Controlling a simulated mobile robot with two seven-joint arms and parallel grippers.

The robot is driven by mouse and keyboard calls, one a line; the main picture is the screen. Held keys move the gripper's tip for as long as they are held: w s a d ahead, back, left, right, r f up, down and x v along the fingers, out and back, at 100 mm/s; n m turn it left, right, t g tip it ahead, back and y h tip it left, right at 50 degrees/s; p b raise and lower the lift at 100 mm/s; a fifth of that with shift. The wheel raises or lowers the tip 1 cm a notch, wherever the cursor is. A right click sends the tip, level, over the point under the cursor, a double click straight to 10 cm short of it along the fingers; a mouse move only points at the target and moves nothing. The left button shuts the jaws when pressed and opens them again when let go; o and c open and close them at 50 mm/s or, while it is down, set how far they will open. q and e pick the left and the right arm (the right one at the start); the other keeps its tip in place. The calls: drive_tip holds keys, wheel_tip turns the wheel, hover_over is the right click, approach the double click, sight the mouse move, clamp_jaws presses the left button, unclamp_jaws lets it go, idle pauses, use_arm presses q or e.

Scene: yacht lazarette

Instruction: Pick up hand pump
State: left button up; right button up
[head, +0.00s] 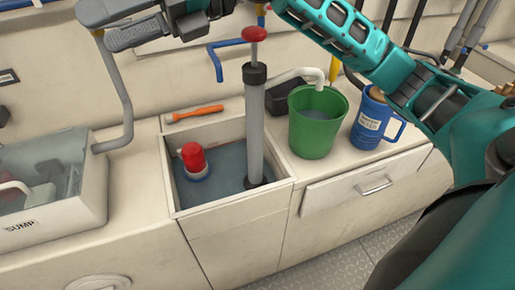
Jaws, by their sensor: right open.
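The hand pump (256,125) stands upright in an open square well (285,183). It has a grey tube, a black collar, a thin rod and a red knob on top. A white spout runs from near its top toward the green bucket (313,145). My right gripper (103,27) is at the top left, its arm crossing above the pump from the right. Its jaws are open, pointing left, with nothing between them. It is above and to the left of the pump, apart from it. My left gripper is out of view.
A red-topped fitting (194,160) sits in the well's left part. An orange-handled tool (196,113) lies behind the well. A blue jug (371,122) stands right of the bucket. A clear-lidded sump box (60,195) is at left. A blue bent handle (216,62) is behind the pump.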

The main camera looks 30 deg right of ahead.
drive_tip(key=w+d+t+h, duration=0.1)
drive_tip(key=w+d+h, duration=0.1)
drive_tip(key=d+h, duration=0.5)
drive_tip(key=m+h, duration=0.2)
drive_tip(key=h, duration=0.5)
approach(260, 29)
drive_tip(key=s, duration=0.1)
drive_tip(key=shift+t, duration=0.4)
drive_tip(key=b+x, duration=0.1)
drive_tip(key=x, duration=1.1)
drive_tip(key=shift+a+f, duration=0.1)
drive_tip(key=shift+f, duration=0.1)
drive_tip(key=shift+c, duration=0.3)
clamp_jaws()
drive_tip(key=shift+w+r, duration=0.1)
drive_tip(key=shift+r, duration=0.05)
